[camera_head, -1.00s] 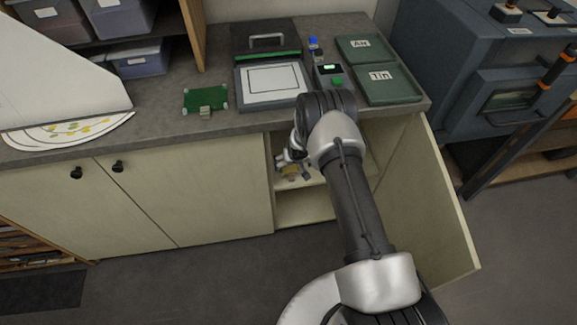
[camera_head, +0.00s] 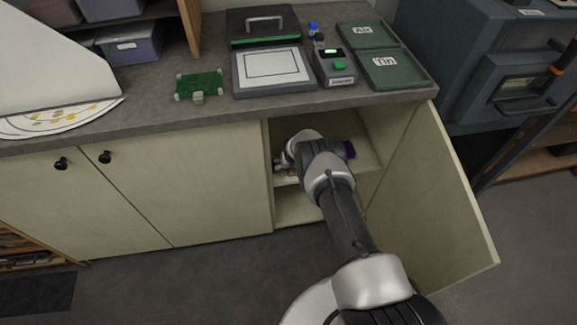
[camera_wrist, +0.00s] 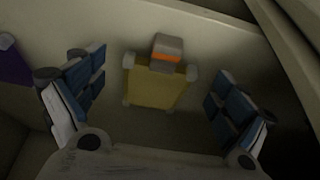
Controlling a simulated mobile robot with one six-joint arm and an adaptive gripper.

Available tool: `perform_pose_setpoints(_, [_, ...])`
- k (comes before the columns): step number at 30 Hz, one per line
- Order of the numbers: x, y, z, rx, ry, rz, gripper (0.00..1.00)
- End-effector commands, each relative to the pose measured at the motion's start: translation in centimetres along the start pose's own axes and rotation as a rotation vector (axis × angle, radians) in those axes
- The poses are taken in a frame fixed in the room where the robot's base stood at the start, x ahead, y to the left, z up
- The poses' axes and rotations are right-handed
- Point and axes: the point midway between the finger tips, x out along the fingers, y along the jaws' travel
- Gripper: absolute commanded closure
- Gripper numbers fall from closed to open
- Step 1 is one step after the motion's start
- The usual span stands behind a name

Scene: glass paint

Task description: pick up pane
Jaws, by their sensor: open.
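A yellow pane (camera_wrist: 155,88) with pale corner pieces and a grey and orange clip-like block (camera_wrist: 167,50) at its top edge lies inside the cabinet, in the wrist view. My gripper (camera_wrist: 155,98) is open, its blue-padded fingers on either side of the pane and apart from it. In the head view my arm reaches into the open cabinet (camera_head: 265,180); the gripper is mostly hidden there by the arm, and the yellow pane is not seen. A green pane (camera_head: 200,84) with pale corners lies on the counter.
The cabinet door (camera_head: 435,190) stands open at the right. A purple item (camera_wrist: 12,62) is at the left in the wrist view. The counter edge (camera_head: 190,119) is above my arm. A press-like device (camera_head: 272,70) and two green trays (camera_head: 392,70) stand on the counter.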

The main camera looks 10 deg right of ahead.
Motion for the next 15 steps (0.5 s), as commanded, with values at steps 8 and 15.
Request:
perform_pose_setpoints(8, [0.34,0.0,-0.1,0.0,0.0,0.0,0.07])
perform_pose_setpoints(15, [0.34,0.0,-0.09,0.0,0.0,0.0,0.21])
